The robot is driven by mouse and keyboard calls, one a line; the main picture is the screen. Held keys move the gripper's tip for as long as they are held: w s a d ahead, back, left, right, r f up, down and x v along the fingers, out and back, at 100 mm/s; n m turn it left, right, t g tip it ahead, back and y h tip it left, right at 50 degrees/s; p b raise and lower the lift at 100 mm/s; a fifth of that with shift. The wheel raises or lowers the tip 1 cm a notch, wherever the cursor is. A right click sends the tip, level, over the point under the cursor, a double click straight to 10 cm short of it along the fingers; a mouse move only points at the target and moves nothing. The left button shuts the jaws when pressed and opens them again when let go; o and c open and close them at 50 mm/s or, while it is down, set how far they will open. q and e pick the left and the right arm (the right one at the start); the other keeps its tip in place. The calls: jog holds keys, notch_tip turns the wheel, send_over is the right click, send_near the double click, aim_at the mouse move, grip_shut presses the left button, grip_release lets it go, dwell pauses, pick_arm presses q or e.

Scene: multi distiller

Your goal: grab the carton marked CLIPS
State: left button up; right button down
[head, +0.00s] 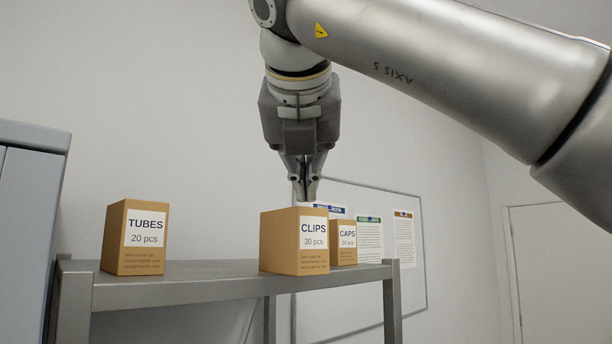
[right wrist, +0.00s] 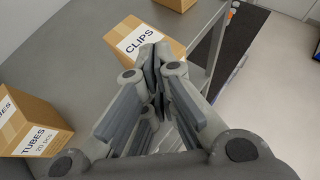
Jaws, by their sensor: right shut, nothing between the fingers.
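The carton marked CLIPS (head: 281,243) is a brown box with a white label, upright on the grey shelf near its right part. It also shows in the right wrist view (right wrist: 166,43), just beyond my fingertips. My right gripper (head: 306,196) points down, shut and empty, at the top of the CLIPS carton in the head view. I cannot tell whether its fingertips touch the carton. In the right wrist view the shut fingers (right wrist: 153,62) hide part of the carton's near side. My left gripper is not in view.
The TUBES carton (head: 116,238) stands to the left on the metal shelf (head: 190,285), with bare shelf between it and CLIPS. The smaller CAPS carton (head: 344,254) stands close behind CLIPS on the right. A whiteboard (head: 375,290) with posters hangs on the wall behind.

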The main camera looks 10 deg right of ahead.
jog(key=v, duration=1.2)
